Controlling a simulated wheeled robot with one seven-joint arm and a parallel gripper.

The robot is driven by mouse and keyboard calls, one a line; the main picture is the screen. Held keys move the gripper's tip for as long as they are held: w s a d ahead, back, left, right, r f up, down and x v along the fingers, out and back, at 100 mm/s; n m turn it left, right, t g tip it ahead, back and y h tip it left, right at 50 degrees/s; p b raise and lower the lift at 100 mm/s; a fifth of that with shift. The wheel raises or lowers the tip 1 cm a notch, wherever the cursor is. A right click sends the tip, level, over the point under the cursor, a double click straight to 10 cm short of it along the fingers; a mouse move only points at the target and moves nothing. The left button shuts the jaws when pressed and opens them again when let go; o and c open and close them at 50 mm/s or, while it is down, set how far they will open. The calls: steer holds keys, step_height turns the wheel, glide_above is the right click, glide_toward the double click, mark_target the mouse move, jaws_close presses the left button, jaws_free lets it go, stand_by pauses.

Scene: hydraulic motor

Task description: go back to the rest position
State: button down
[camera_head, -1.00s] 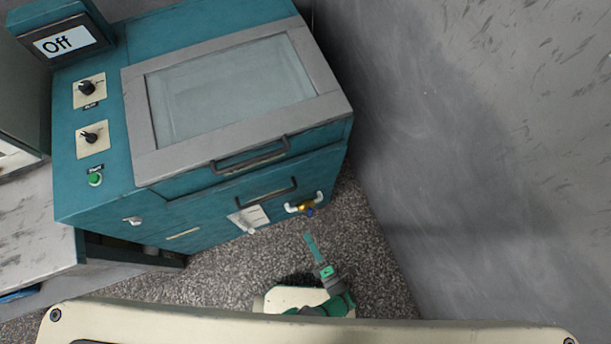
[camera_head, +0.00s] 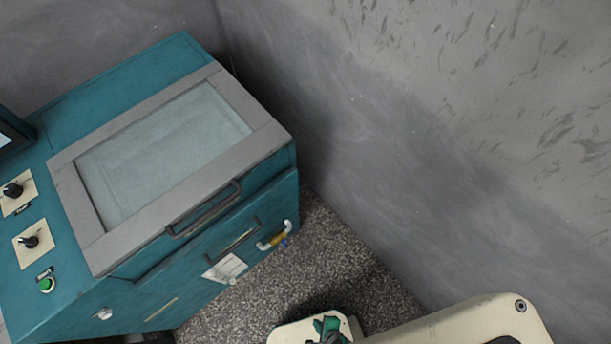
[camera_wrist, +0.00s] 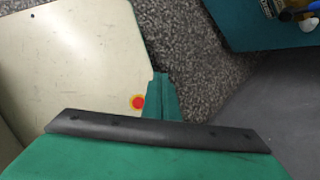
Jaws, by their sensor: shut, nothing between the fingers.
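My gripper (camera_wrist: 162,84) shows in the wrist view as a narrow green piece beyond a dark bar on my green wrist. It is shut and holds nothing. In the head view only a small green part of my arm shows at the bottom edge, above my pale base, and the fingers cannot be made out there. My arm is in front of the teal machine (camera_head: 130,75) and apart from it.
The machine has a closed glass lid (camera_head: 165,150), knobs, a green button (camera_head: 46,285) and a pipe with a yellow valve (camera_head: 274,240) low on its front. A grey wall (camera_head: 450,130) stands to the right. Speckled floor (camera_head: 345,270) lies between.

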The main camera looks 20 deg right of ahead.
steer(key=w+a+r+n+t, duration=0.1)
steer(key=w+r+n+t, duration=0.3)
steer(key=r, duration=1.2)
steer(key=w+a+r+n+t+h, duration=0.1)
steer(key=w+r+n, duration=0.4)
steer(key=r+n, duration=0.6)
steer(key=w+a+r+n+t+h, duration=0.1)
steer(key=w+r+n+t, duration=0.3)
steer(key=r, duration=1.8)
steer(key=a+n+t, duration=0.1)
steer(key=n+t, duration=0.1)
steer(key=n, duration=0.1)
steer(key=shift+w+a+r+n+t, duration=0.2)
steer(key=shift+a+n+t, duration=0.1)
steer(key=shift+n, duration=0.1)
